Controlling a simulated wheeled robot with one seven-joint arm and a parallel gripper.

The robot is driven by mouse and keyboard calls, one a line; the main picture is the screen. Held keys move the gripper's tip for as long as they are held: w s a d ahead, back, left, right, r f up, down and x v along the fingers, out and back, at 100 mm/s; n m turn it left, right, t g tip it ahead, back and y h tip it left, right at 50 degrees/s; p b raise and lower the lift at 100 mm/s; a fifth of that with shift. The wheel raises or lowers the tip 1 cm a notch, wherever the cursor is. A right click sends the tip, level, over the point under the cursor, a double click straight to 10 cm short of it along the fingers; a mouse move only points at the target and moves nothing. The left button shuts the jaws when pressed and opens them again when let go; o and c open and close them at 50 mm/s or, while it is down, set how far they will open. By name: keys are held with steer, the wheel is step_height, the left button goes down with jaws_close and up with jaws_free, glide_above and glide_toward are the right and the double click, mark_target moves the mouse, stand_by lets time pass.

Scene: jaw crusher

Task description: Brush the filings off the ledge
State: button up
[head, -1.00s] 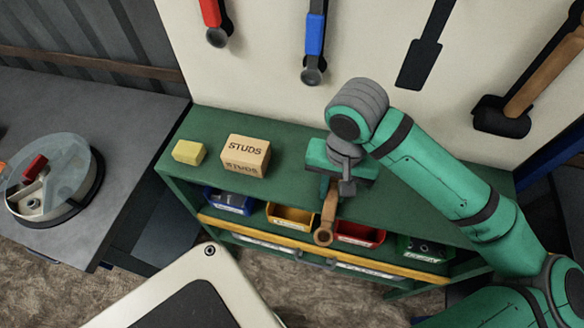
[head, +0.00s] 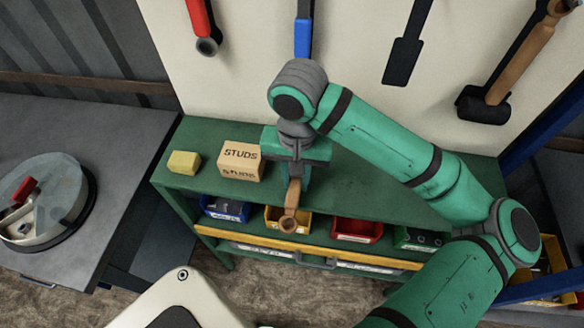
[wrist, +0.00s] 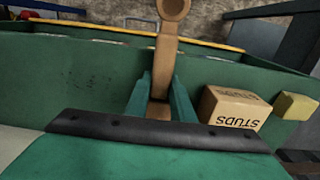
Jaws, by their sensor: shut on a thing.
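The green ledge (head: 370,190) is the top of a low bench against the pale tool board. Small dark specks, likely the filings, lie on it in the wrist view (wrist: 77,78), left of my gripper. My gripper (wrist: 160,98) is shut on a wooden handle (wrist: 165,55) with a holed, rounded end, which I take to be the brush. The handle (head: 291,207) points out over the bench's front in the head view. Any bristles are hidden behind my gripper. My gripper (head: 294,172) is over the ledge, just right of the STUDS box.
The STUDS box (head: 240,162) and a yellow block (head: 184,162) stand on the ledge's left part. Blue (head: 225,208), yellow (head: 275,216) and red (head: 357,229) bins sit on the shelf below. The ledge right of my gripper is free of boxes.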

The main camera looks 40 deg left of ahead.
steer(key=shift+w+d+r, duration=0.15)
steer(key=shift+w+r, duration=0.05)
steer(key=shift+r, duration=0.55)
step_height(320, 180, up, 2)
steer(key=shift+r, duration=1.3)
steer(key=shift+s, duration=0.1)
